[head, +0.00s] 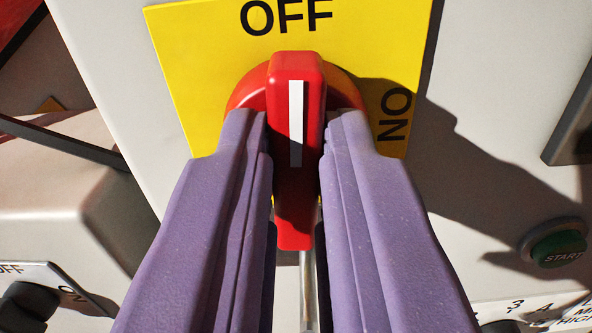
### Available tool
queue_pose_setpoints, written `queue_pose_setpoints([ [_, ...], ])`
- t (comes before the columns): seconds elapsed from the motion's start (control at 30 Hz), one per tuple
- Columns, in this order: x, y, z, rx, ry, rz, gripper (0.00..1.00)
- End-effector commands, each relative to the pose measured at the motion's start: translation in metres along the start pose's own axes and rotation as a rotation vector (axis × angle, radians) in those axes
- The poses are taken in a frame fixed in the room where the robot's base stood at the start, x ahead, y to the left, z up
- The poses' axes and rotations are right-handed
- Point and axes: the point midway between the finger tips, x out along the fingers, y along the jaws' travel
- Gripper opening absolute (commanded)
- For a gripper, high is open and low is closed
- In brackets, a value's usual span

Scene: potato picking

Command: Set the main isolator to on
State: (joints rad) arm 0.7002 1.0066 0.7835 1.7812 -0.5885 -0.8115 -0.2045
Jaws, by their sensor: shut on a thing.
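The main isolator is a red rotary handle (296,110) with a white stripe, on a yellow plate (190,60). The handle stands upright in the picture, its stripe end pointing at the OFF label (286,15) at the top. The ON label (396,114) is at the right of the plate, printed sideways. My gripper (296,135) is shut on the handle, one purple finger on each side. The fingers hide the lower part of the round red base and much of the plate's lower edge.
The plate is on a light grey panel (100,50). A green START button (558,246) is at the right. A black knob (30,302) with OFF and ON marks is at the lower left. A numbered dial plate (540,312) shows partly at the lower right.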

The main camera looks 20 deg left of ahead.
Motion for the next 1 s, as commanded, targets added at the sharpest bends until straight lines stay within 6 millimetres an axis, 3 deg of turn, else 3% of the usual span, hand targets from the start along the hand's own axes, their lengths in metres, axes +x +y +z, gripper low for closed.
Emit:
queue_pose_setpoints([
  [1.0,-0.0005,0.0066,0.0035,0.909,0.0,0.003,0.0],
])
